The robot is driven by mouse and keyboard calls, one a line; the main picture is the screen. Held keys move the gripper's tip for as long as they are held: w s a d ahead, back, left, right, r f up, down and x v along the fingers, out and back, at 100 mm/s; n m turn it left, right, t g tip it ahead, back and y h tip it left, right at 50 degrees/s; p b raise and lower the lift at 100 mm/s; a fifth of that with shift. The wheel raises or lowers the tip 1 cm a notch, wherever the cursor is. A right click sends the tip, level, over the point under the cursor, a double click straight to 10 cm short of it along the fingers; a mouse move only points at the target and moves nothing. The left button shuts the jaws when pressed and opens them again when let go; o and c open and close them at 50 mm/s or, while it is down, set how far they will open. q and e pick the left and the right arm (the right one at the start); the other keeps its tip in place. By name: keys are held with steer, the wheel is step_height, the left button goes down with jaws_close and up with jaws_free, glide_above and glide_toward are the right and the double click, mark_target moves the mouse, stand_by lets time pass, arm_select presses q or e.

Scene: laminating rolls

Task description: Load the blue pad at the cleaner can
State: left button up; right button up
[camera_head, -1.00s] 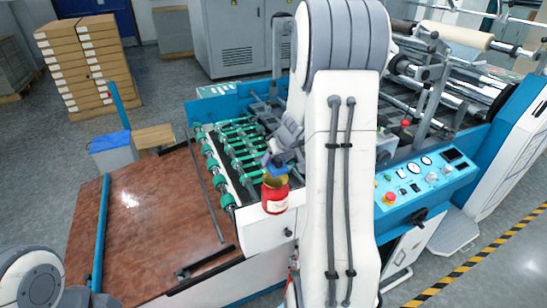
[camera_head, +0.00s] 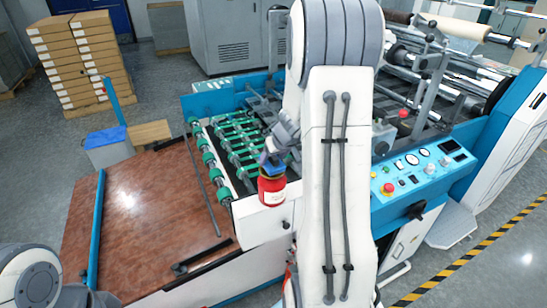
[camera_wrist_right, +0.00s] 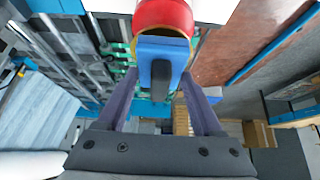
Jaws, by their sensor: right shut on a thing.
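The red cleaner can (camera_head: 272,192) stands upright on the near corner of the machine, by the green rollers. Its red body and round opening also show at the top of the right wrist view (camera_wrist_right: 165,14). My right gripper (camera_head: 271,159) is shut on the blue pad (camera_head: 276,169), its fingers on either side of it. The pad, with a dark block on its back, also shows in the right wrist view (camera_wrist_right: 158,48). It is at the can's mouth and covers part of it. I cannot tell how deep it reaches. My left gripper is out of view.
A brown board (camera_head: 140,215) covers the lower left, with a blue bar (camera_head: 92,228) along its edge. The control panel (camera_head: 425,172) is right of my arm. Stacked cartons (camera_head: 82,62) and a blue-lidded bin (camera_head: 107,145) stand at the left.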

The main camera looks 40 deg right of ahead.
steer(key=shift+f+b, duration=0.6)
steer(key=shift+b, duration=0.25)
stand_by(1.9)
steer(key=shift+r+p, duration=2.8)
steer(key=shift+r, duration=0.8)
